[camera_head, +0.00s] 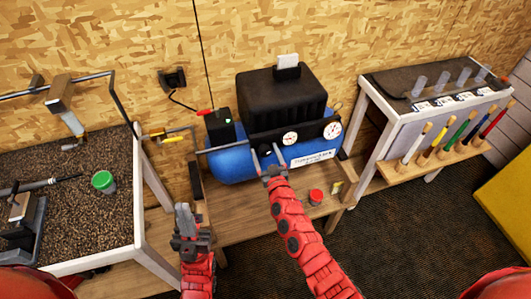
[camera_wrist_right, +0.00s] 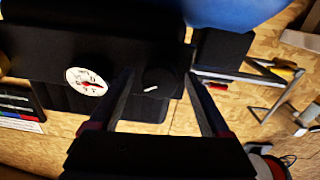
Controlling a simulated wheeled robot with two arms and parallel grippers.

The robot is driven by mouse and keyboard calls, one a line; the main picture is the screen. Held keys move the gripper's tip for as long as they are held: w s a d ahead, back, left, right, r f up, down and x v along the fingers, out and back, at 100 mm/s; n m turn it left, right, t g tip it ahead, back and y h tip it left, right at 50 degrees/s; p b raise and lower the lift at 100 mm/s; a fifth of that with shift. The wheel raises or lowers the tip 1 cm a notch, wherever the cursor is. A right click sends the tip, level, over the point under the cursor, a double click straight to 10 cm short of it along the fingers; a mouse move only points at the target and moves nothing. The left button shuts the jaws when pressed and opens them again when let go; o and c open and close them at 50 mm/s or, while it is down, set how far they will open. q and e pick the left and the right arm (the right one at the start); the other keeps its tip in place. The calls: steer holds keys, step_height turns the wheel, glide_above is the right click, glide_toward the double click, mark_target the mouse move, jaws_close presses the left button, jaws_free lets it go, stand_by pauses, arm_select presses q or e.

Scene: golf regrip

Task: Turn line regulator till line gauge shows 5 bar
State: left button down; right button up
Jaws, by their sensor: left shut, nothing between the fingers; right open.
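A blue compressor (camera_head: 232,165) with a black top housing stands on a low wooden table. Two white round gauges face front: the left one (camera_head: 290,138) and the right one (camera_head: 332,130). A black regulator knob (camera_wrist_right: 160,82) with a white mark shows in the right wrist view, beside one gauge (camera_wrist_right: 86,81). That gauge has a reddish needle, but its value is too small to read. My right gripper (camera_head: 267,154) is open at the compressor front, its fingers (camera_wrist_right: 159,76) on either side of the knob. My left gripper (camera_head: 184,218) is shut and empty, lower left, away from the compressor.
A rack with several coloured-handled tools (camera_head: 432,160) stands at right.

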jaws_close()
steer(key=shift+m, duration=0.3)
steer(key=m+b, duration=0.3)
steer(key=shift+d+f, duration=0.15)
steer(key=m+b, duration=0.3)
steer(key=m, duration=0.2)
steer(key=shift+w+d+m, duration=0.1)
steer(key=shift+m, duration=0.3)
steer(key=m+b, duration=0.2)
steer(key=m, duration=0.2)
steer(key=shift+b, duration=0.3)
steer(key=shift+m+b, duration=0.6)
steer(key=shift+m, duration=1.5)
